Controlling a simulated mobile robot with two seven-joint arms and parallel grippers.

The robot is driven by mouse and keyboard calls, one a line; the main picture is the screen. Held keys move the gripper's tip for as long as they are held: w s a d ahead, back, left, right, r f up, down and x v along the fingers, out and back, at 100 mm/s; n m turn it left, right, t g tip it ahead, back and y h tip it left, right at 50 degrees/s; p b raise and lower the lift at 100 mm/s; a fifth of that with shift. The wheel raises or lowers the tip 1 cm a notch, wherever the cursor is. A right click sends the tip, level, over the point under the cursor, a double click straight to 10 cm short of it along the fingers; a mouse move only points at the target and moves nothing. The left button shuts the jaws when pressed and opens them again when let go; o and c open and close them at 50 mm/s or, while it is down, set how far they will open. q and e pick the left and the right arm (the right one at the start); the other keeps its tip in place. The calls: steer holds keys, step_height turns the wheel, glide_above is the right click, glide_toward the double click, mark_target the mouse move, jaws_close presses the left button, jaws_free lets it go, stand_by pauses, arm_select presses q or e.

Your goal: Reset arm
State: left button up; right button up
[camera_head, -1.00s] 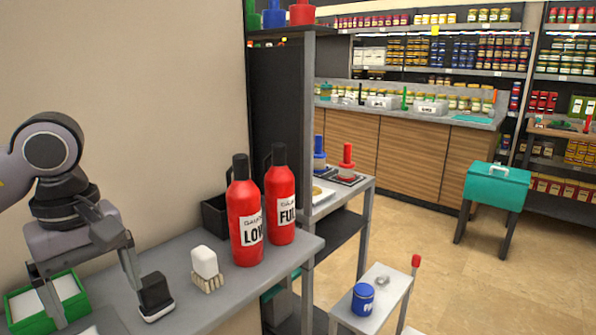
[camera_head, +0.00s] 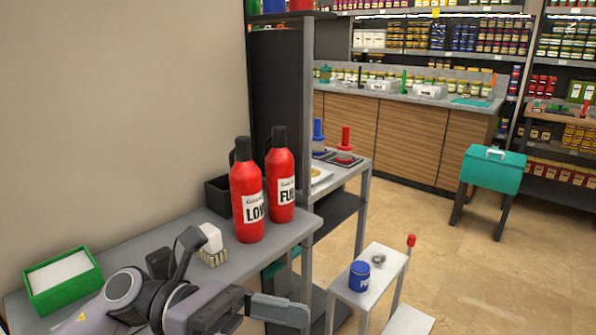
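My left arm comes in at the lower left, folded low in front of the grey counter (camera_head: 130,243). The finger gap is not clear, and no held object can be made out. My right gripper is not in view.
Two red bottles (camera_head: 248,205) stand at the counter's right end. A green box (camera_head: 62,282) sits at left. A black shelf (camera_head: 282,90) rises behind the bottles. A blue jar (camera_head: 360,276) stands on a low white stand. Open floor (camera_head: 440,240) lies at right.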

arm_select(q)
steer(key=w+a+f+n+t+y, duration=0.2)
steer(key=w+a+f+n+t, duration=0.15)
steer(key=n+t, duration=0.65)
steer(key=w+a+f+n+t+y+p, duration=0.15)
steer(key=f+n+t, duration=0.3)
steer(key=n, duration=0.85)
steer(key=w+a+f+n+t+y+b, duration=0.1)
steer(key=w+a+f+n+t+y, duration=0.15)
steer(key=n+t, duration=0.75)
steer(key=s+a+f+n+g+y, duration=0.3)
steer(key=s+f+n, duration=0.1)
steer(key=f, duration=0.3)
steer(key=s+a+f+n+g+y, duration=0.3)
steer(key=s+f+n, duration=0.2)
steer(key=f+n, duration=0.2)
steer(key=s+a+f+n+g+y+p, duration=0.1)
steer(key=s+a+f+n+g+y, duration=0.2)
steer(key=f+n, duration=0.3)
step_height(320, 180, down, 3)
steer(key=shift+s+a+f+y, duration=0.2)
steer(key=shift+s+a+y, duration=0.1)
steer(key=shift+s+a, duration=0.3)
